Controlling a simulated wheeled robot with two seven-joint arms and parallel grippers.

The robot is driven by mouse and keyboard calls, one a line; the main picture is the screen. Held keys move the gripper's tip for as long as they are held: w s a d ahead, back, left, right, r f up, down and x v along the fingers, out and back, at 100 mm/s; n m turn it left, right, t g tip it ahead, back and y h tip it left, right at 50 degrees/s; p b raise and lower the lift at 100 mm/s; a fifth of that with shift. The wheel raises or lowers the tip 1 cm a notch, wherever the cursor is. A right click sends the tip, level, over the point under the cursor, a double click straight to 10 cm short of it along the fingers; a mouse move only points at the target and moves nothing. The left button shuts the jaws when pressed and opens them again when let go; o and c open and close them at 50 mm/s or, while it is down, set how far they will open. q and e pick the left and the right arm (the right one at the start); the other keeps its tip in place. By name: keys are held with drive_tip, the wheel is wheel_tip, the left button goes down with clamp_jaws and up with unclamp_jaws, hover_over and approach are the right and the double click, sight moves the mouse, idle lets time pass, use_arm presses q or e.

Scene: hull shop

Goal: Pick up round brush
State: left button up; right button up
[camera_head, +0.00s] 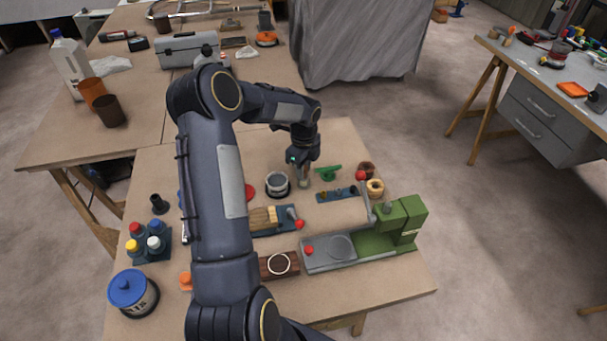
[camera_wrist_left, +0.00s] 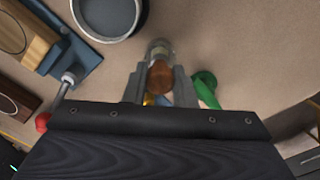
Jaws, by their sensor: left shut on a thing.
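My left gripper (camera_head: 303,173) points down over the near table, between a grey round tin and a green tool. In the left wrist view its two fingers (camera_wrist_left: 160,86) are shut on the round brush (camera_wrist_left: 160,74), which shows a brown rounded part and a pale, shiny part beyond it. The fingers and palm hide part of the brush. I cannot tell whether it touches the table. My right gripper is not in view.
The grey tin (camera_head: 277,184) stands just left of the gripper, with the green tool (camera_head: 327,172) just right. A blue tray (camera_head: 337,194) of small parts, rope-like rings (camera_head: 375,187) and a green-and-grey machine (camera_head: 402,220) lie to the right. My arm hides part of the table.

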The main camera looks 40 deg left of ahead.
use_arm(q)
drive_tip(key=shift+r+p, duration=0.35)
drive_tip(key=shift+r, duration=0.15)
wheel_tip(320, 180, up, 2)
drive_tip(key=shift+r+p, duration=0.15)
drive_tip(key=shift+p, duration=0.75)
drive_tip(key=s+d+r+p, duration=0.4)
drive_tip(key=s+d+r, duration=0.3)
drive_tip(key=s, duration=0.5)
wheel_tip(320, 180, up, 3)
drive_tip(key=shift+f+p, duration=0.15)
drive_tip(key=shift+p, duration=0.25)
